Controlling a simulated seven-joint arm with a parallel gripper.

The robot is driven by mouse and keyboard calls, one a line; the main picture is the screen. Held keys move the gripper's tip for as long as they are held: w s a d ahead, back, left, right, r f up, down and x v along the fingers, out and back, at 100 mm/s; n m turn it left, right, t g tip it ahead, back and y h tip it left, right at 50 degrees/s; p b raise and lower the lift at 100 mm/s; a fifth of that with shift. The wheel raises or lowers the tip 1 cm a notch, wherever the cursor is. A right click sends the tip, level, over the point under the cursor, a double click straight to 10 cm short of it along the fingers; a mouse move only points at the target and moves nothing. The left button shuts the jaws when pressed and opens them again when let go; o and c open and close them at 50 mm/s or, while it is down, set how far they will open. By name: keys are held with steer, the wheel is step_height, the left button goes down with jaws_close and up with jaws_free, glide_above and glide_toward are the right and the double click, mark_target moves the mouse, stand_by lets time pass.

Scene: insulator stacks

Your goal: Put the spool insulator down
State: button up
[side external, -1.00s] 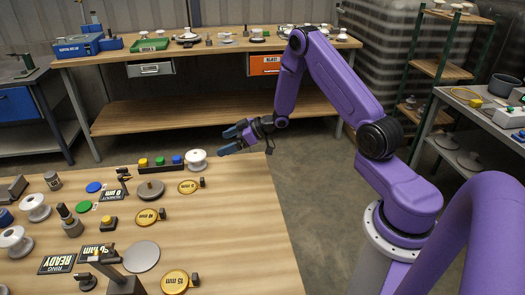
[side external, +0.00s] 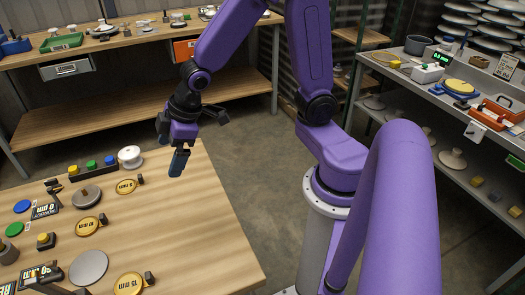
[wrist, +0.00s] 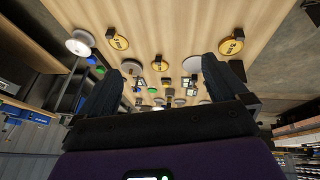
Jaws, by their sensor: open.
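A white spool insulator (side external: 130,157) stands upright near the table's far edge, at the end of a dark rack. A white round piece that looks like it shows at upper left in the wrist view (wrist: 80,42). My gripper (side external: 172,145) hangs fingers-down by the table's far right corner, to the right of the spool and apart from it. Its jaws are open, with nothing between them. In the wrist view the two dark fingers stand wide apart, with tabletop and discs beyond them.
The dark rack (side external: 95,170) carries yellow, blue and green caps. Gold labelled discs (side external: 126,186), a grey disc (side external: 88,267) and small parts lie on the wooden table (side external: 190,235). Its right part is bare. A back bench and a cluttered grey cart (side external: 420,85) stand around.

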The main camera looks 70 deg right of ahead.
steer(key=s+d+r+n+g, duration=0.1)
steer(key=s+g, duration=0.1)
steer(key=s, duration=0.8)
steer(key=s+d+r+n+g+h, duration=0.1)
steer(key=s+d+r+g, duration=0.1)
steer(key=s, duration=0.9)
steer(key=shift+r+n+h, duration=0.2)
steer(key=shift+n+h, duration=0.1)
steer(key=shift+n, duration=0.1)
